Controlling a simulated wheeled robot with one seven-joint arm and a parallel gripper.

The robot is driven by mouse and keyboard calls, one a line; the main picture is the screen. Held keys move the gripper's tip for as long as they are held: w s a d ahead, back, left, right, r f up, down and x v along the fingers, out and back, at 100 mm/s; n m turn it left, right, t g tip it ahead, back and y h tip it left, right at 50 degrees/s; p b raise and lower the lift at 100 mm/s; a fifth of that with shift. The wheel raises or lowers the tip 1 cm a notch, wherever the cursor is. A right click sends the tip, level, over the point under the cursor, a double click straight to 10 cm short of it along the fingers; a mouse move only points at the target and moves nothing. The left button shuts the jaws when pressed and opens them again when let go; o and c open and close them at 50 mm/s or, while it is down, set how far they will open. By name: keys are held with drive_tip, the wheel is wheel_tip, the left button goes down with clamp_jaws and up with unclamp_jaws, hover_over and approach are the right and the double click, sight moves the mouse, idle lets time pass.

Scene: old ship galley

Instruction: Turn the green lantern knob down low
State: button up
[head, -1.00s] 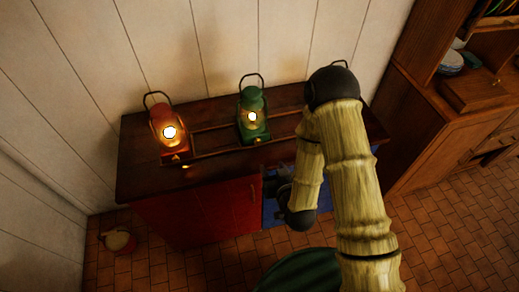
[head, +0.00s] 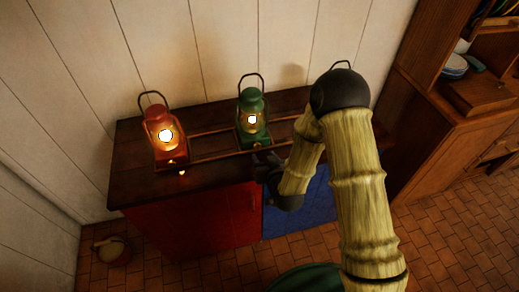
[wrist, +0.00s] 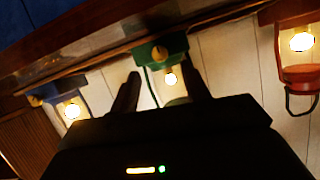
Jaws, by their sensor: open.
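The green lantern (head: 252,118) stands lit on the dark counter, between a red lantern and my arm. In the wrist view, its green base (wrist: 180,46) shows with a yellow-brass knob (wrist: 160,53) on its front. My gripper (head: 264,160) is just in front of and below the lantern's base in the head view. In the wrist view, my gripper (wrist: 160,66) is open and empty, its two dark fingers on either side of the knob's line. I see no contact with the knob.
The lit red lantern (head: 163,134) stands to the left on the counter (head: 130,180). A blue lantern (wrist: 70,100) shows in the wrist view; my arm mostly hides it in the head view. A low wooden rail (head: 212,154) runs beside the lanterns.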

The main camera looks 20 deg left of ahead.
sight(258, 147)
drive_tip(key=p+x, duration=0.1)
drive_tip(key=x, duration=0.5)
drive_tip(key=shift+w+a+f, duration=0.1)
drive_tip(key=shift+w, duration=0.05)
drive_tip(key=c, duration=1)
drive_tip(key=shift+b, duration=0.3)
drive_tip(key=n+h+b, duration=0.1)
drive_tip(key=n+t+h+b, duration=0.1)
drive_tip(key=n+b, duration=0.1)
drive_tip(key=shift+a+f+n, duration=0.1)
drive_tip(key=shift+a+n, duration=0.15)
drive_tip(key=shift+n, duration=0.05)
drive_tip(key=shift+n+t+h+b, duration=0.7)
drive_tip(key=shift+n+t+b, duration=0.2)
drive_tip(key=shift+n+b, duration=0.25)
